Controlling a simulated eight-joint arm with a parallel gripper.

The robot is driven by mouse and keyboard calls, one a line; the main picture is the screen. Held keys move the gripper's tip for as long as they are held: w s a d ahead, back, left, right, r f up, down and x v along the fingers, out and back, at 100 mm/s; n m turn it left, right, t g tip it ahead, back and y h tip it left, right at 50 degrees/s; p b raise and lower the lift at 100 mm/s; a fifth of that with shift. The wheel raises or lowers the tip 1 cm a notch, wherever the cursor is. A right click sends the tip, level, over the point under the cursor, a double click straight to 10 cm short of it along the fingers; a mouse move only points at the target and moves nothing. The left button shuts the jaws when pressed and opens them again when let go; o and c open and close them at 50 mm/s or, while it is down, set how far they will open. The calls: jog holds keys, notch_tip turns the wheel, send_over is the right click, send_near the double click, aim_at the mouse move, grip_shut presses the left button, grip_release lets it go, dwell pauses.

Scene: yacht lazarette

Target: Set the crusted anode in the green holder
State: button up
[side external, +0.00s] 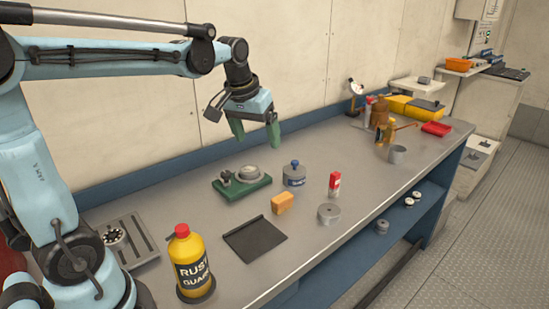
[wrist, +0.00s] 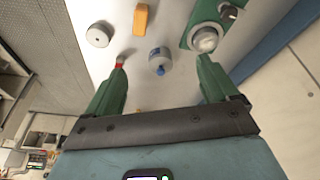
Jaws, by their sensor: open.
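A green holder (side external: 238,194) lies on the bench, carrying a rounded grey dome (side external: 249,171) and a smaller grey fitting. Its green edge also shows in the wrist view (wrist: 189,36). A grey disc with a centre hole (side external: 329,214) lies flat nearer the front edge, apart from the holder; it shows in the wrist view (wrist: 98,35). I cannot tell for certain which grey piece is the crusted anode. My gripper (side external: 255,137) is open and empty, raised above and behind the holder. Its green fingers (wrist: 161,66) are spread in the wrist view.
The wall is behind; bare bench lies right of the tube.

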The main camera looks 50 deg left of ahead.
jog(key=s+d+f+m+t, duration=0.3)
jog(key=s+d+f+m, duration=0.1)
jog(key=s+d, duration=0.5)
jog(key=shift+s+f+m+t+h, duration=0.3)
jog(key=shift+s+f+t+h, duration=0.1)
jog(key=shift+s+f, duration=0.45)
jog(key=shift+o, duration=0.4)
jog(key=shift+o, duration=0.8)
jog(key=shift+w+r, duration=0.1)
jog(key=shift+w, duration=0.05)
jog(key=w+a+r+g, duration=0.2)
jog(key=w+a+r, duration=0.1)
jog(key=a, duration=0.4)
jog(key=w+a+r+g, duration=0.3)
jog(key=a, duration=0.5)
jog(key=w+a+r+g, duration=0.2)
jog(key=w+a+r, duration=0.1)
jog(key=a, duration=0.4)
notch_tip(320, 180, down, 10)
jog(key=shift+r, duration=0.2)
jog(key=shift+r, duration=0.1)
